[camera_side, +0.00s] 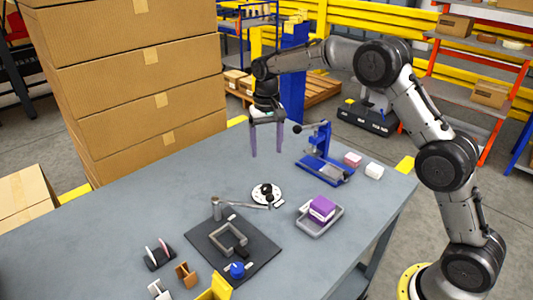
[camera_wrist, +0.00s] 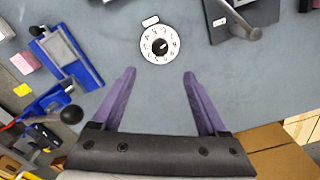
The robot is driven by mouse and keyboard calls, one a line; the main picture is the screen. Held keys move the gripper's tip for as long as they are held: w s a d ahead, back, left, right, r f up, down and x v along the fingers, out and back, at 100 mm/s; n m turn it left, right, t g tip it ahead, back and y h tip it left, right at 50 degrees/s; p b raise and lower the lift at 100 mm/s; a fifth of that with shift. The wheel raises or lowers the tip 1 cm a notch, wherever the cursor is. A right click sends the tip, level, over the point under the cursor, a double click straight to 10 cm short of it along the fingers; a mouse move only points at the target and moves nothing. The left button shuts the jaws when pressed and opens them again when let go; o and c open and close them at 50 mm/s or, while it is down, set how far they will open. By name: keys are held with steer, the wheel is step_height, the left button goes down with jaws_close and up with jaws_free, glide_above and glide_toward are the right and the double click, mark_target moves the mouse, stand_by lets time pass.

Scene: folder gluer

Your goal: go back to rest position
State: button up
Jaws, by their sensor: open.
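My gripper (camera_side: 267,154) hangs over the far part of the grey table (camera_side: 130,205), its two purple fingers pointing down. The fingers are apart with nothing between them, and in the wrist view my gripper (camera_wrist: 159,75) is also open and empty. A white dial disc with a black knob (camera_wrist: 159,45) lies on the table ahead of the fingertips; it also shows in the side view (camera_side: 260,198). A blue lever press (camera_side: 322,160) stands to the right of my gripper in the side view, apart from it.
A grey tray (camera_side: 302,222) holds a purple block (camera_side: 321,208). A black mat (camera_side: 205,240) carries a grey square frame (camera_side: 218,237). Pink (camera_side: 352,159) and white (camera_side: 374,171) blocks sit near the press. Tall stacked cartons (camera_side: 140,75) stand beside the table's far left edge.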

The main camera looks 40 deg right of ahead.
step_height(320, 180, up, 10)
steer(key=s+t, duration=0.2)
steer(key=s, duration=0.1)
steer(key=s+a+r+n+t, duration=0.1)
steer(key=s+r+t, duration=0.1)
steer(key=s+r, duration=0.8)
steer(key=s+f+n+t, duration=0.1)
steer(key=s+n, duration=0.1)
steer(key=s, duration=1.3)
steer(key=s+a+f+n, duration=0.1)
steer(key=s+f+n, duration=0.1)
steer(key=s+f, duration=0.6)
steer(key=shift+s+f+t, duration=0.3)
steer(key=shift+f, duration=0.15)
